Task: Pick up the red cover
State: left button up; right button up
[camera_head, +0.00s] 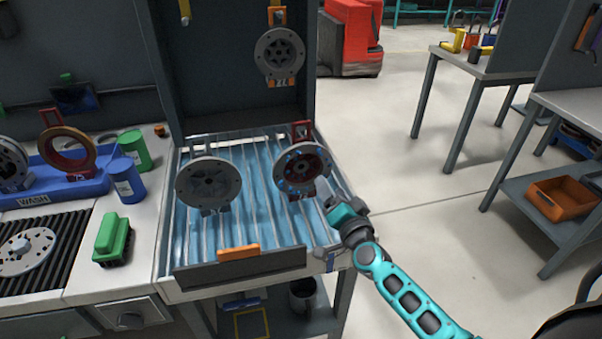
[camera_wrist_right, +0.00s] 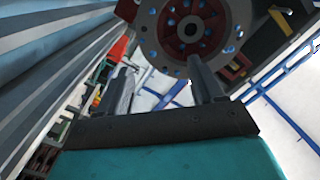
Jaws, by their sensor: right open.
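The red cover (camera_head: 302,167) is a round disc with a grey rim, a red middle and blue spots. It stands upright by a red hook frame (camera_head: 301,130) over the blue slatted tray of the washing station. It also shows at the top of the right wrist view (camera_wrist_right: 190,25), partly cut off by the frame edge. My right gripper (camera_head: 333,205) is just below and to the right of the cover. In the right wrist view its two fingers (camera_wrist_right: 163,88) are apart, with the cover beyond their tips and nothing held. My left gripper is not in view.
A grey cover (camera_head: 208,184) stands left of the red one, and another grey disc (camera_head: 279,53) hangs above. The tray's front wall (camera_head: 240,268) has an orange handle. A blue WASH bin (camera_head: 75,187) and a green brush (camera_head: 112,238) are at left. Open floor lies right.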

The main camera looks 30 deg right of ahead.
aim_at(323, 173)
jog(key=shift+w+d+f+b, duration=0.1)
jog(key=shift+w+d+b, duration=0.1)
jog(key=shift+w, duration=0.7)
jog(key=shift+w+d+f+b, duration=0.1)
jog(key=shift+w+d+b, duration=0.1)
jog(key=shift+w, duration=0.7)
jog(key=shift+w+d+b, duration=0.15)
jog(key=shift+w+b, duration=0.05)
jog(key=shift+w, duration=0.7)
jog(key=c, duration=1.1)
jog(key=shift+r, duration=0.2)
